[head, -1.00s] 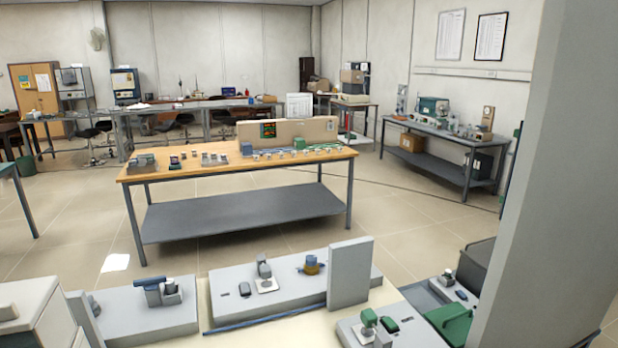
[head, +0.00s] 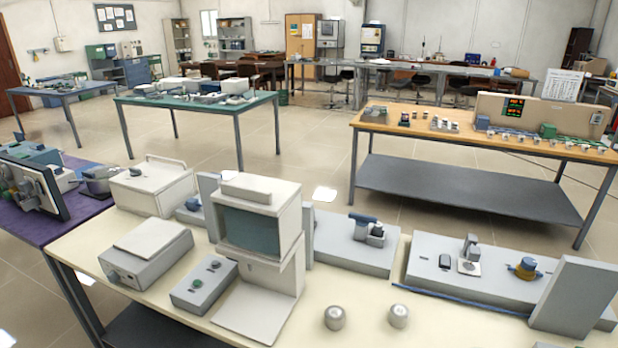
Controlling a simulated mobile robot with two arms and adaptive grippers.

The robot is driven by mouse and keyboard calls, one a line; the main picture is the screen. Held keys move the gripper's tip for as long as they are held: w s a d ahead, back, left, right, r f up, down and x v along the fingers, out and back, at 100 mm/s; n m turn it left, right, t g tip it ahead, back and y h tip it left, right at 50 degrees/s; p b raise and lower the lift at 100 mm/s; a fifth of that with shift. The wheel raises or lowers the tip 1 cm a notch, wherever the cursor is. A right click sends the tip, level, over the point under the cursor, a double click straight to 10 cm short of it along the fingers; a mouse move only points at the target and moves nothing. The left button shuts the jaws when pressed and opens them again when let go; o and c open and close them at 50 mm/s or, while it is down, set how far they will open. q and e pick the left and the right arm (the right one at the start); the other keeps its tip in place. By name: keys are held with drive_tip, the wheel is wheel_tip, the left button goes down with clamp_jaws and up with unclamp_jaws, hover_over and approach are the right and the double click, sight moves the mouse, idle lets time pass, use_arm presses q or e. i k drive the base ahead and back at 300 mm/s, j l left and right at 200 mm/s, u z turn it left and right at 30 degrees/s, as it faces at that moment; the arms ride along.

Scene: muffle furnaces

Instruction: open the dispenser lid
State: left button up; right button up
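Neither of my grippers is in the head view. No thing here is plainly marked as the dispenser, so I cannot tell which one it is or how its lid stands. On the near cream bench (head: 405,338) stands a tall white cabinet (head: 262,200) with a dark window. A white box (head: 155,200) with a handle bar on top stands behind to its left. A low grey-white unit with a flat top plate (head: 150,250) is in front of that box. Two small round silver pots (head: 334,317) (head: 398,315) stand at the bench's front.
A grey control box (head: 203,284) with knobs sits left of the cabinet. Grey platforms (head: 350,250) with small devices line the bench's back edge. A purple-topped table (head: 40,220) joins at left. A wooden table (head: 460,150) and a green table (head: 200,110) stand beyond open tiled floor.

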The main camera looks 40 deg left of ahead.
sight(265, 196)
drive_tip(key=u, duration=1.65)
